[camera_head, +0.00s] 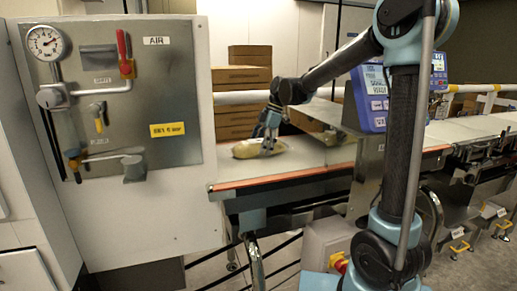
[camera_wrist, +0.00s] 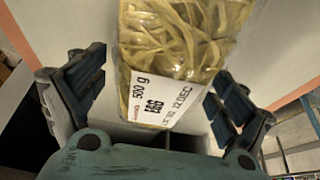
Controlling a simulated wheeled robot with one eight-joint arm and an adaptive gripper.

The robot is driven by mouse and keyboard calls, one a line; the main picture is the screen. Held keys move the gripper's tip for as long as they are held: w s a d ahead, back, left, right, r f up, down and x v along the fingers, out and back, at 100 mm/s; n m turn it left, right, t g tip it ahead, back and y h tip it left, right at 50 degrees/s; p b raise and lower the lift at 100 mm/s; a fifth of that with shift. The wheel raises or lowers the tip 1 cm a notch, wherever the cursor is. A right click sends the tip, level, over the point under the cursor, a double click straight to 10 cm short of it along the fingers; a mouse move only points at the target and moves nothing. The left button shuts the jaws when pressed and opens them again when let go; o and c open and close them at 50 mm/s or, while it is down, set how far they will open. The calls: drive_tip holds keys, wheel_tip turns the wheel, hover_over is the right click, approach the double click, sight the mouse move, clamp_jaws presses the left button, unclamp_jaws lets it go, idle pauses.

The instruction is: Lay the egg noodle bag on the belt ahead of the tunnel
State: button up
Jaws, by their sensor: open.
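The egg noodle bag (camera_head: 258,149) is a clear bag of yellow noodles with a white label. In the head view it lies on the near left end of the pale belt (camera_head: 312,153). In the wrist view the bag (camera_wrist: 180,45) shows its label, reading "EGG" and "500 g", toward my gripper. My gripper (camera_head: 269,145) is open at the bag, and in the wrist view its two fingers (camera_wrist: 158,104) stand on either side of the label end. Whether the fingers touch the bag I cannot tell. The tunnel (camera_head: 326,118) stands farther right along the belt, partly hidden by my arm.
A panel with a gauge and red lever (camera_head: 110,100) stands left of the belt end. A blue display unit (camera_head: 373,97) stands by the tunnel. Stacked cardboard boxes (camera_head: 240,90) are behind the belt. An orange-red strip (camera_head: 300,174) runs along the belt's front edge.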

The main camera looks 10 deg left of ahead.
drive_tip(key=v, duration=1.2)
drive_tip(key=shift+a+r, duration=0.1)
drive_tip(key=shift+r, duration=0.05)
drive_tip(key=shift+s, duration=0.1)
